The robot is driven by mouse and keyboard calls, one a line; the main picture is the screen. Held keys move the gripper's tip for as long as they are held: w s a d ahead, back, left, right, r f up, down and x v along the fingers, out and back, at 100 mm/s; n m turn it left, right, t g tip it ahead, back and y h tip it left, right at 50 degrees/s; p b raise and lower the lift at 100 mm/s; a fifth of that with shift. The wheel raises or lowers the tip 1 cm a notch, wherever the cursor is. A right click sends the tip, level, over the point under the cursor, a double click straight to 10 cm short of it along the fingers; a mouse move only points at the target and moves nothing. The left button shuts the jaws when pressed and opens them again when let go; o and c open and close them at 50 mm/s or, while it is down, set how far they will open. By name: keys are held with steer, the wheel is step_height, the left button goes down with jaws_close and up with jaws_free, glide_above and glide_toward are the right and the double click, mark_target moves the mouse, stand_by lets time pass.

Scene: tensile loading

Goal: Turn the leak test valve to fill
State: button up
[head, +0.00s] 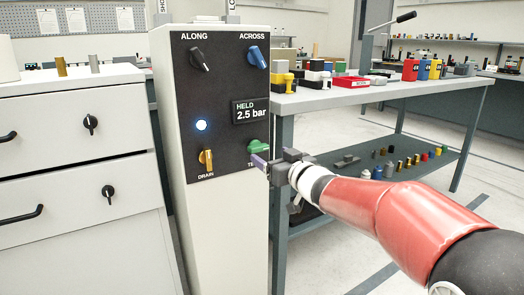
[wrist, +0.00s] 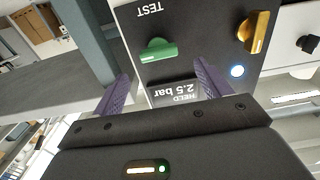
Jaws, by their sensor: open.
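The green valve knob (head: 257,146) is at the lower right of the black panel, above a label reading "TE", the rest hidden by my gripper. In the wrist view, which sees the panel upside down, the knob (wrist: 157,50) shows its full "TEST" label and its handle lies nearly level. My gripper (head: 262,162) is in front of the panel, just below the knob. Its purple fingers are apart and empty. In the wrist view the knob lies beyond the gap between the fingertips (wrist: 166,80); no contact shows. The display (head: 250,111) reads "HELD 2.5 bar".
The panel also has a yellow DRAIN knob (head: 206,160), a lit white lamp (head: 201,125), a black ALONG knob (head: 198,60) and a blue ACROSS knob (head: 256,58). A workbench (head: 330,97) with blocks stands right of the cabinet. White drawers (head: 60,130) stand left.

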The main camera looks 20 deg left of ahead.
mark_target(261, 149)
steer(key=x, duration=0.6)
steer(key=shift+w, duration=0.15)
steer(key=shift+c, duration=0.2)
steer(key=c, duration=0.9)
